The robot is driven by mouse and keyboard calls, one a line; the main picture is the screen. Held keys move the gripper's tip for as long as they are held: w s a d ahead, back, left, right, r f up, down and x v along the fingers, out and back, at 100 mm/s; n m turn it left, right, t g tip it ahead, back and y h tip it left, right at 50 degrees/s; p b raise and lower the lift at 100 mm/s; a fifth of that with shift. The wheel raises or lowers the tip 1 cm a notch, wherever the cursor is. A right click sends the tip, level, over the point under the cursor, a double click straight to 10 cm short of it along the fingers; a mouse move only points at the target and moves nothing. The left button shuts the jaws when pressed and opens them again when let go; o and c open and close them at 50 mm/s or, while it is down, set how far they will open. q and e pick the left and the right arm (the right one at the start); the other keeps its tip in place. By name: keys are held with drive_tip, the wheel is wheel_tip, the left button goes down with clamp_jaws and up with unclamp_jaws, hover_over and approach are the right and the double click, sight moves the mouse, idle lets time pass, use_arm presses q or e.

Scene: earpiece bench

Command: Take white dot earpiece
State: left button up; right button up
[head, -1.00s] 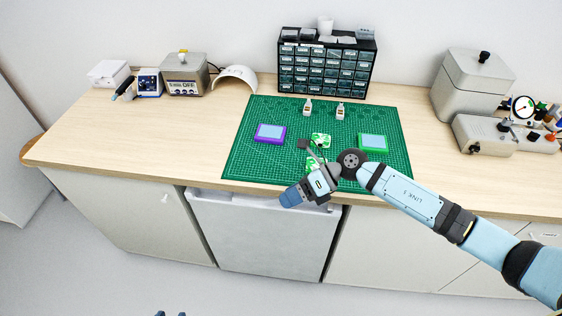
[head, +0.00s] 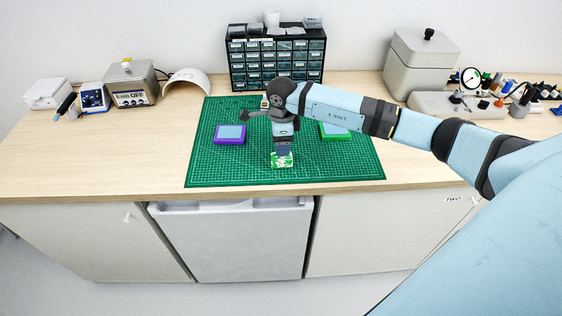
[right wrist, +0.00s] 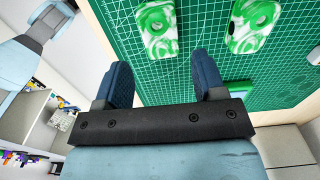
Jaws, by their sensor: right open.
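Two green-and-white marbled earpieces lie apart on the green cutting mat (head: 205,170). In the right wrist view one earpiece (right wrist: 147,42) is left of centre and the other (right wrist: 241,41) is to its right. Each shows a green oval patch or opening; I cannot tell which one has a white dot. In the head view one earpiece (head: 282,163) shows at my right gripper (head: 283,152); the other is hidden by the arm. The right gripper, also in the right wrist view (right wrist: 162,78), is open with nothing between its blue fingers. My left gripper is out of view.
A purple-rimmed tray (head: 229,141) stands left of the gripper and a green-rimmed tray (head: 330,136) right of it, partly behind the arm. A drawer cabinet (head: 235,70) stands behind the mat. The mat's front left is clear.

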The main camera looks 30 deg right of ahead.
wheel_tip(320, 180, down, 5)
drive_tip(key=shift+r+b, duration=0.2)
drive_tip(key=shift+b, duration=1.05)
drive_tip(key=shift+f+b, duration=0.45)
drive_tip(key=shift+f, duration=0.15)
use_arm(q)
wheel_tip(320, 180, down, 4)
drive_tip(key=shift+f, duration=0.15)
use_arm(e)
drive_tip(key=shift+c, duration=0.2)
drive_tip(key=c, duration=0.8)
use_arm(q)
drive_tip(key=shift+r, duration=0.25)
use_arm(e)
drive_tip(key=shift+r, duration=0.1)
drive_tip(key=shift+r, duration=0.35)
use_arm(q)
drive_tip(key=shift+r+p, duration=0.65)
drive_tip(key=shift+p, duration=0.15)
use_arm(e)
drive_tip(key=shift+r, duration=1.25)
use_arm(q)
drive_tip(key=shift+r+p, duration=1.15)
use_arm(e)
drive_tip(key=shift+r, duration=2.35)
